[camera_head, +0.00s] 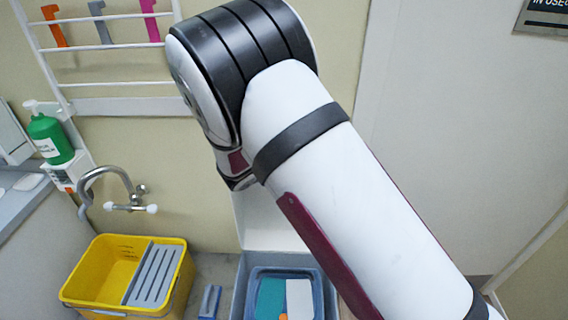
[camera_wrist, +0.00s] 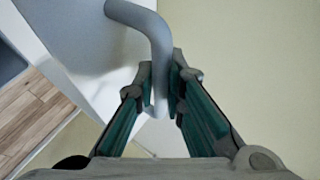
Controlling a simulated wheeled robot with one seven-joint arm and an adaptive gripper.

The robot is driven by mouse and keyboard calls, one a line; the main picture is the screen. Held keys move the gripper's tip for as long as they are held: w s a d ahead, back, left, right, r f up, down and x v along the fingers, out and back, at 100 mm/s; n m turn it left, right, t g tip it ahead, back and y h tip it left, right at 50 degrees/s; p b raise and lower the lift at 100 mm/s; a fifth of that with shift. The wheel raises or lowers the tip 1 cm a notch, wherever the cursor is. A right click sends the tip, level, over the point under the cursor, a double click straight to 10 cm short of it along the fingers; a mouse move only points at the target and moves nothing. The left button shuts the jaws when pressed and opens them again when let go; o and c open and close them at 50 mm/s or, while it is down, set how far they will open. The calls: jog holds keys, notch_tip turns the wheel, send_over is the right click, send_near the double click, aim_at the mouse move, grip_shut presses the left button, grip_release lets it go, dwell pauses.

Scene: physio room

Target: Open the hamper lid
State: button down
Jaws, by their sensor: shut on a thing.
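The hamper (camera_head: 240,292) stands on the floor at the bottom centre of the head view, partly behind my arm. Its pale lid (camera_head: 262,222) is raised, standing up at the back, and the inside shows. In the wrist view the lid (camera_wrist: 80,45) is a light panel with a bent grey bar handle (camera_wrist: 152,25). My gripper (camera_wrist: 164,88) is shut on this handle, one finger on each side of the bar. In the head view my arm hides the gripper and the handle.
Inside the hamper is a blue-grey tray with teal and white items (camera_head: 299,297). A yellow bucket (camera_head: 88,272) with a grey wringer stands to the left, below a tap (camera_head: 118,183). A small blue-grey object (camera_head: 210,302) lies between bucket and hamper. A pale door (camera_head: 440,130) is at right.

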jog(key=shift+w, duration=0.25)
jog(key=c, duration=1.6)
grip_release()
jog(key=shift+c, duration=0.2)
jog(key=shift+s+r, duration=0.1)
jog(key=shift+s, duration=0.05)
jog(key=v, duration=1.1)
jog(key=shift+s+a+r, duration=0.2)
jog(key=shift+s, duration=0.05)
jog(key=shift+d, duration=0.1)
